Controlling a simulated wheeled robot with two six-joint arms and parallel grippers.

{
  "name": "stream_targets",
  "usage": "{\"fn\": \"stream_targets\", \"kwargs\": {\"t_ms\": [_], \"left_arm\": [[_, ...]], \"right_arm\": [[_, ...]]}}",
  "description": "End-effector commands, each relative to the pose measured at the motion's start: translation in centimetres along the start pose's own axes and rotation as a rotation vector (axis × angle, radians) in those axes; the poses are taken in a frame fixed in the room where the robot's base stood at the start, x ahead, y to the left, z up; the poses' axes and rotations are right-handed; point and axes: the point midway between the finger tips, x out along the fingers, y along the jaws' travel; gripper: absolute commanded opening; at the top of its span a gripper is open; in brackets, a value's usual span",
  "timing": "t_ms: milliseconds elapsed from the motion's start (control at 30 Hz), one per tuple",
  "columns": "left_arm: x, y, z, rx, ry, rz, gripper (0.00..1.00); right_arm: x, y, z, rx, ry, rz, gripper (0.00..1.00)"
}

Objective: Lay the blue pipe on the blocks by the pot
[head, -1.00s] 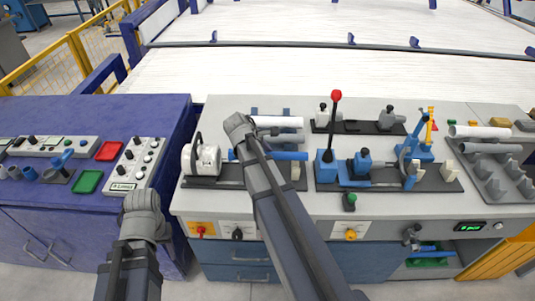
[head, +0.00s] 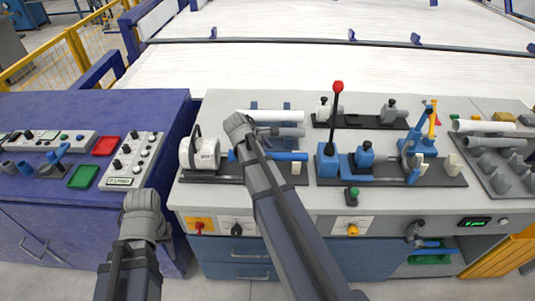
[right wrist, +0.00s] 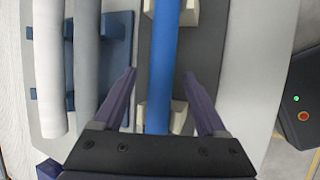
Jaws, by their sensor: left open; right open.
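The blue pipe (head: 286,156) lies beside the white pot (head: 203,153). In the right wrist view the blue pipe (right wrist: 161,60) runs lengthwise over cream blocks (right wrist: 182,117) on a dark base, and looks to rest on them. My right gripper (right wrist: 160,74) is open, with one finger on each side of the pipe and gaps showing. In the head view my right arm hides its own fingers and part of the pipe. My left gripper (head: 143,202) is over the front of the blue cabinet, away from the pipe; its fingers are hard to make out.
A white pipe (right wrist: 47,70) and a grey pipe (right wrist: 87,75) lie on a blue rack beside the blocks. A blue fixture with a red-knobbed lever (head: 337,88) stands to the right. A control panel (head: 131,160) and red and green trays are on the left cabinet.

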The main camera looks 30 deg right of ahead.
Motion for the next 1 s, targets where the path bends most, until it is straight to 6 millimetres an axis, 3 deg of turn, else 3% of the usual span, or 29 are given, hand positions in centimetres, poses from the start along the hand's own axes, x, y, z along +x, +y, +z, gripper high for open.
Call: {"fn": "stream_targets", "kwargs": {"t_ms": [367,800,1000], "left_arm": [[-0.6,-0.1,0.0,0.000,0.000,0.000,0.50],[-5.6,-0.5,0.3,0.000,0.000,0.000,0.50],[-6.7,-0.6,0.4,0.000,0.000,0.000,0.50]], "right_arm": [[-0.7,0.1,0.1,-0.001,0.000,0.000,0.74],[-6.4,0.2,0.2,-0.001,0.000,0.000,0.74],[-7.9,0.1,0.1,-0.001,0.000,0.000,0.74]]}}
